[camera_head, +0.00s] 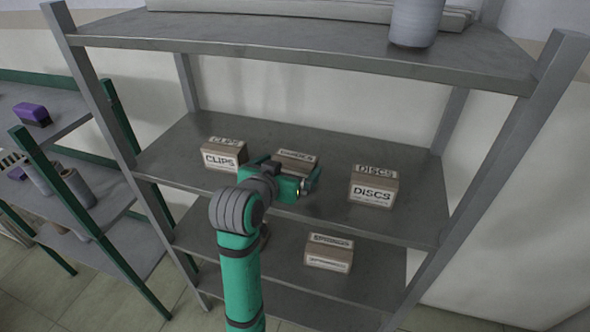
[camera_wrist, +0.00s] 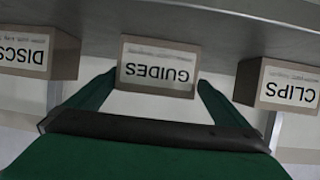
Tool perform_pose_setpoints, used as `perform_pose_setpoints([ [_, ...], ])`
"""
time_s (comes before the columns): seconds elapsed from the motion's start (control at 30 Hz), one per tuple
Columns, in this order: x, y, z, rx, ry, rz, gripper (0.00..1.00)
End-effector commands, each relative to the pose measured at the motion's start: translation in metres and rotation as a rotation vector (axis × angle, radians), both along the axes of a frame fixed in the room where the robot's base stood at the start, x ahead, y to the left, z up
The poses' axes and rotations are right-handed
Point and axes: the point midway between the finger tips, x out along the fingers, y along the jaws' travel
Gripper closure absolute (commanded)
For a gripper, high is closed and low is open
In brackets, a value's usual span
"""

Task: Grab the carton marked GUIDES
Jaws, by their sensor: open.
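The GUIDES carton (camera_head: 296,157) is a small brown box with a white label. It stands on the middle shelf (camera_head: 330,205) between two other cartons, and my gripper partly hides it in the head view. In the wrist view the GUIDES carton (camera_wrist: 158,66) appears upside down, with its label facing the camera. My gripper (camera_head: 296,180) is in front of it. In the wrist view my gripper (camera_wrist: 155,88) is open, with one green finger near each side of the carton's lower picture edge. I cannot tell whether the fingers touch it.
The CLIPS carton (camera_head: 224,155) stands to the left and the DISCS carton (camera_head: 373,187) to the right, both with gaps. Another carton (camera_head: 329,253) is on the shelf below. The upper shelf (camera_head: 300,45) overhangs, and grey posts (camera_head: 510,150) bound the rack.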

Motion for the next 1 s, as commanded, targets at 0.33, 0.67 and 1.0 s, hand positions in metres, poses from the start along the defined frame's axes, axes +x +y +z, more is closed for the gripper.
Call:
perform_pose_setpoints([
  [0.33, 0.029, -0.020, -0.007, 0.001, 0.001, -0.007, 0.00],
  [0.67, 0.049, -0.028, -0.016, 0.001, -0.001, -0.005, 0.00],
  [1.0, 0.049, -0.027, -0.016, 0.000, -0.001, -0.004, 0.40],
])
